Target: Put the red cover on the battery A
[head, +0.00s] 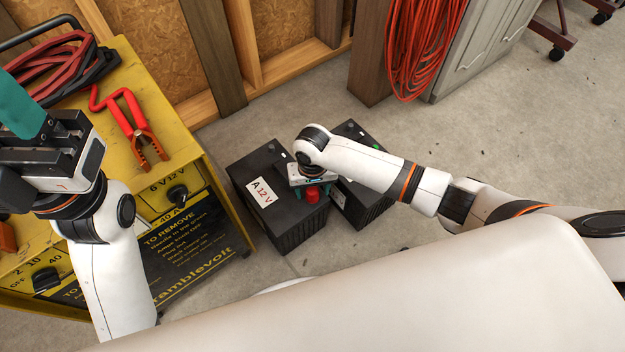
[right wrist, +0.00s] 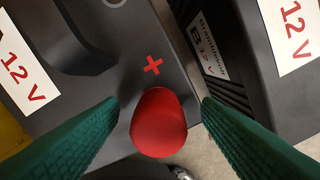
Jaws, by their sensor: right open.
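Battery A (head: 270,215) is a black box on the floor with a white "A 12 V" label; its top fills the left of the right wrist view (right wrist: 115,50). The red cover (head: 313,194) is at the battery's right side, near the red plus mark (right wrist: 153,65). In the right wrist view the cover (right wrist: 158,124) sits between the two green fingers of my right gripper (right wrist: 160,103). The fingers are spread, with a gap on each side of it. I cannot tell how far down the cover sits. My left gripper (head: 22,110) is raised above the yellow charger, its fingertips unclear.
A second black 12 V battery (head: 365,205) stands close on the right, with a narrow gap between. The yellow charger (head: 185,120) with red clamps (head: 135,125) stands at left. A wooden wall (head: 228,50) is behind. Concrete floor (head: 470,140) is free at right.

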